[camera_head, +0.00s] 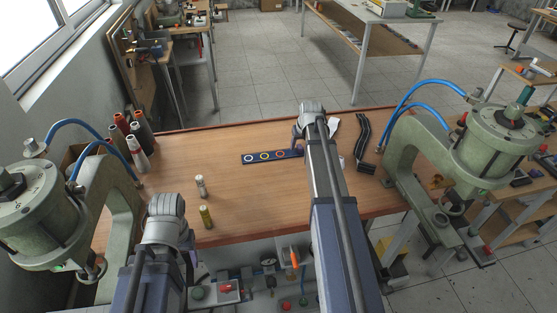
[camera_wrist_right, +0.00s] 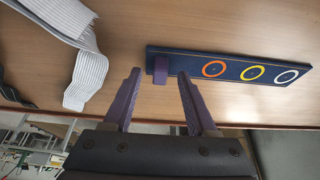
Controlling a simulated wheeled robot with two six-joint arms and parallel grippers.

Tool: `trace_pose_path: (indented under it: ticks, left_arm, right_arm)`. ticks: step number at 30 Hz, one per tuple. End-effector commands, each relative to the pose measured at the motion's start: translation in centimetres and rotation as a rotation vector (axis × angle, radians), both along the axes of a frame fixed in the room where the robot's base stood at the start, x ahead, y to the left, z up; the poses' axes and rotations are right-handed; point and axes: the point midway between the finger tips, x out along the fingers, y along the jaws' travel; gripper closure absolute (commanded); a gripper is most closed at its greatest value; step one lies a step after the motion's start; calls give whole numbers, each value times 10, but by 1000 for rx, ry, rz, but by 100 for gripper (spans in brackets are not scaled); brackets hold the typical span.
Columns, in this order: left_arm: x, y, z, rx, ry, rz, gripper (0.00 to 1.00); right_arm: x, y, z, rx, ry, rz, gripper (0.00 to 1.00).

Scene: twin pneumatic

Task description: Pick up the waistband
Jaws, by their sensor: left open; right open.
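A white ribbed elastic band, which looks like the waistband (camera_wrist_right: 85,68), lies loosely folded on the table at the left of the right wrist view.
Black straps (camera_head: 363,135) lie right of my right arm. Two small cylinders (camera_head: 201,187) stand near the front. Green presses (camera_head: 420,150) flank the table; thread cones (camera_head: 135,150) stand left.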

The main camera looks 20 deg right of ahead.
Motion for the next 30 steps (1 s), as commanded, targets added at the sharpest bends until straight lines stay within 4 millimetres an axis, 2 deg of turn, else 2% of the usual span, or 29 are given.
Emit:
trace_pose_path:
  ticks: [1, 8, 24, 30]
  left_arm:
    - [0, 0, -7, 0, 0, 0, 39]
    - [0, 0, -5, 0, 0, 0, 39]
    - [0, 0, -5, 0, 0, 0, 39]
    - [0, 0, -5, 0, 0, 0, 39]
  right_arm:
    - [2, -1, -7, 0, 0, 0, 43]
    - [2, 0, -5, 0, 0, 0, 43]
    - [2, 0, -5, 0, 0, 0, 100]
    - [2, 0, -5, 0, 0, 0, 100]
